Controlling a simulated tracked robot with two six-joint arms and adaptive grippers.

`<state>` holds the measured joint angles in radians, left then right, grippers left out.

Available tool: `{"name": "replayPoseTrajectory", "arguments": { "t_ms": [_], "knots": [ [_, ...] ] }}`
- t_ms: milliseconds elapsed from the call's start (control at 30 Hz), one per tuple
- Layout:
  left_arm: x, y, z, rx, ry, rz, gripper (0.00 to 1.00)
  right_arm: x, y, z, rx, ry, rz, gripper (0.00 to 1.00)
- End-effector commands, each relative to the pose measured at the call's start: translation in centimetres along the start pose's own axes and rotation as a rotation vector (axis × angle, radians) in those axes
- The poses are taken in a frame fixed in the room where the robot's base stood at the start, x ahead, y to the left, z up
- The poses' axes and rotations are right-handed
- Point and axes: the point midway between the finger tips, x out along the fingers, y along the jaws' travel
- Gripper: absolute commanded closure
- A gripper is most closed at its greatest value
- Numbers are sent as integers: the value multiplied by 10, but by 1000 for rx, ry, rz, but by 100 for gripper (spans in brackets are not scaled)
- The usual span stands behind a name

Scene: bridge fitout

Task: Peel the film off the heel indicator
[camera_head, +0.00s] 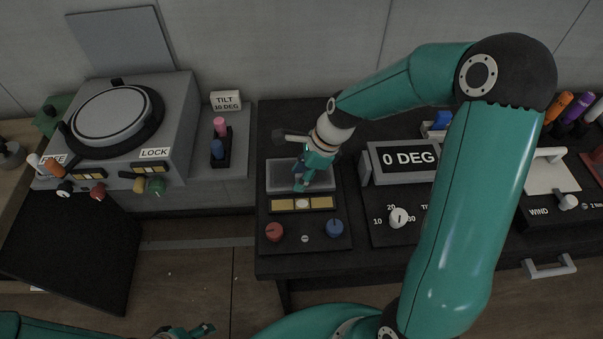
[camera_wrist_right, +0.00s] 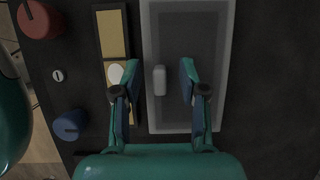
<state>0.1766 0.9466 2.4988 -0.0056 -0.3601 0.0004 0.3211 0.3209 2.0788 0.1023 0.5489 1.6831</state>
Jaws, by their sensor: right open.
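A grey rectangular panel (camera_head: 275,178) with a pale rim sits on the dark console. In the right wrist view, the panel (camera_wrist_right: 188,30) has a dark, film-like face with a small pale upright tab (camera_wrist_right: 159,80) on it. A gold strip (camera_head: 287,204) with a white round centre lies just in front of the panel; I cannot tell which part is the heel indicator. My right gripper (camera_head: 303,183) is over the panel, fingers pointing down. In the wrist view its open fingers (camera_wrist_right: 159,74) stand on either side of the tab, apart from it. My left gripper (camera_head: 196,330) shows only partly at the bottom edge.
Red (camera_head: 274,232) and blue (camera_head: 335,228) knobs sit in front of the strip. A "0 DEG" display (camera_head: 405,158) stands to the right, behind a white dial (camera_head: 398,217). A grey compass-like unit (camera_head: 112,112) stands at left. My right arm covers part of the console.

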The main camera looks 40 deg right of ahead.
Motion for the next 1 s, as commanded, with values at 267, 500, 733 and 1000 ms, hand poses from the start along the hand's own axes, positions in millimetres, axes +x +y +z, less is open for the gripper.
{"name": "replayPoseTrajectory", "arguments": {
  "t_ms": [267, 500, 733, 1000],
  "knots": [
    [0, 0, 0, 0, 0, 0, 36, 0, 0, 0, 0, 0, 0, 91],
    [0, 0, 0, 0, 0, 0, 36, 0, 0, 0, 0, 0, 1, 100],
    [-2, 1, 0, 0, 0, 0, 36, -2, 0, 1, -1, 0, 0, 100],
    [-20, 7, 0, 0, 0, 0, 36, -20, 0, 9, -1, 0, 0, 100]
  ]
}}
